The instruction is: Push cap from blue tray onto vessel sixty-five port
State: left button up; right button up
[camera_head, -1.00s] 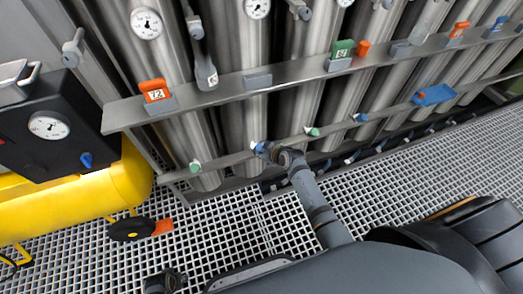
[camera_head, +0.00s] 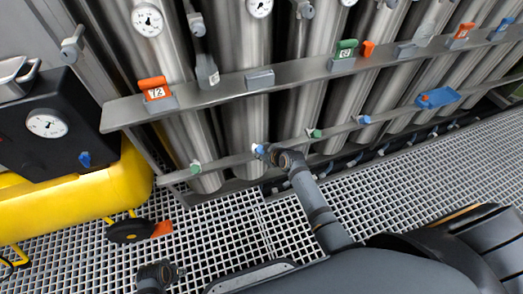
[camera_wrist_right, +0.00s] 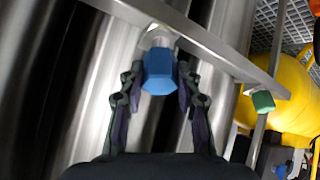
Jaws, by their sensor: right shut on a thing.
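My right gripper (camera_head: 262,150) is at the lower rail, in front of the vessel between the orange and green tags. In the right wrist view, its fingers (camera_wrist_right: 156,82) are on both sides of a blue cap (camera_wrist_right: 158,72), shut on it. The cap's far end meets a whitish port stub (camera_wrist_right: 160,38) at the rail; I cannot tell how far it is seated. The blue tray (camera_head: 438,99) sits at the right by the rail with a small orange-red item in it. My left gripper (camera_head: 162,275) is low at the left over the grating, its jaws unclear. No sixty-five label is clearly readable.
An upper shelf (camera_head: 225,94) carries an orange tag reading 72 (camera_head: 155,90) and a green tag (camera_head: 345,50). Other capped ports include a green one (camera_head: 195,167). Yellow equipment (camera_head: 70,205) stands left. The grating floor (camera_head: 225,215) is mostly open.

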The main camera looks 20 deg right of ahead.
jog(key=shift+w+f+b, duration=0.3)
jog(key=shift+f+b, duration=0.2)
jog(key=shift+b, duration=0.05)
jog(key=shift+w+f+b, duration=0.25)
jog(key=shift+f+b, duration=0.25)
jog(key=shift+b, duration=0.05)
jog(key=o, duration=1.1)
jog(key=shift+o, duration=0.2)
jog(key=v, duration=1.2)
